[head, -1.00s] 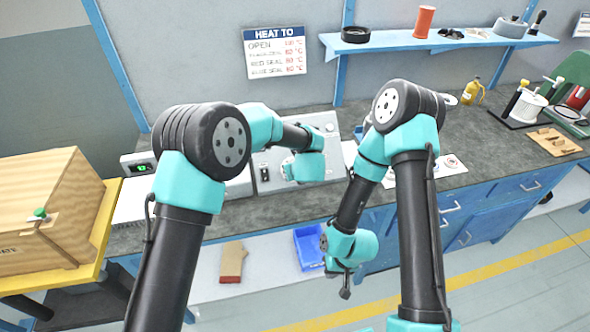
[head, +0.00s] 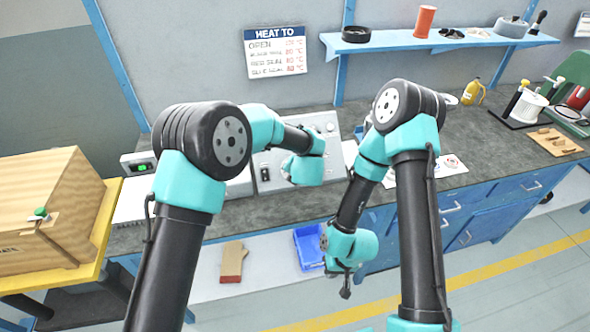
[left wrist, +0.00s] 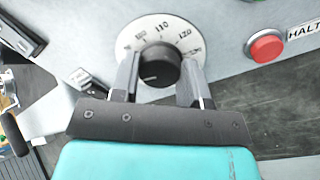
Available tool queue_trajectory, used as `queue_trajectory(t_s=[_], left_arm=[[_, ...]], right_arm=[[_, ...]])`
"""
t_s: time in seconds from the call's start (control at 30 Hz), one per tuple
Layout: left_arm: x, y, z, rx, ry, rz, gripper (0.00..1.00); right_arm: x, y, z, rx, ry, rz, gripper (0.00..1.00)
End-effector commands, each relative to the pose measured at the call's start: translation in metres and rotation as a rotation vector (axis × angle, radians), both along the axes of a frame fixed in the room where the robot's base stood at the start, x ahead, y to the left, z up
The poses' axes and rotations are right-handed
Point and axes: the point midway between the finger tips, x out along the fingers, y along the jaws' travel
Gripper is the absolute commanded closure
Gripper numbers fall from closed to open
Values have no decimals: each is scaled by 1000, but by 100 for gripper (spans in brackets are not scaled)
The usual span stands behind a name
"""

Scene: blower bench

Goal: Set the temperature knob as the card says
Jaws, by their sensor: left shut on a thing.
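The card (head: 275,52) headed HEAT TO hangs on the back wall in the head view; its lines pair OPEN and seal names with temperatures, too small to read surely. The black temperature knob (left wrist: 158,64) sits on a white dial (left wrist: 136,38) with numbers such as 110 and 120 along its upper part. My left gripper (left wrist: 160,76) is shut on the knob, one finger on each side. In the head view my left wrist hides the knob. My right gripper (head: 345,288) hangs low in front of the bench, away from the panel; its jaws are too small to judge.
A red button (left wrist: 267,46) beside a HALT label sits right of the dial. The grey control panel (head: 327,125) stands on the dark bench. A small box with a green display (head: 143,167) is at its left. A wooden crate (head: 45,205) stands far left.

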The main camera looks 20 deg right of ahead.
Motion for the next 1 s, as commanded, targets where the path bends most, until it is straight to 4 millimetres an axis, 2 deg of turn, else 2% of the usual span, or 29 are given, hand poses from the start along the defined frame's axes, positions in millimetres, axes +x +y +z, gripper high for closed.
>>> queue_trajectory(t_s=[0.33,0.87,0.9,1.0], left_arm=[[-1,0,0,126,-3,-126,82],[0,1,0,148,-4,-147,82],[0,1,0,148,-4,-147,56],[0,1,0,148,-4,-147,48]], right_arm=[[0,0,0,0,0,0,100],[0,0,0,0,0,0,100],[0,0,0,0,0,0,100],[0,0,0,0,0,0,100]])
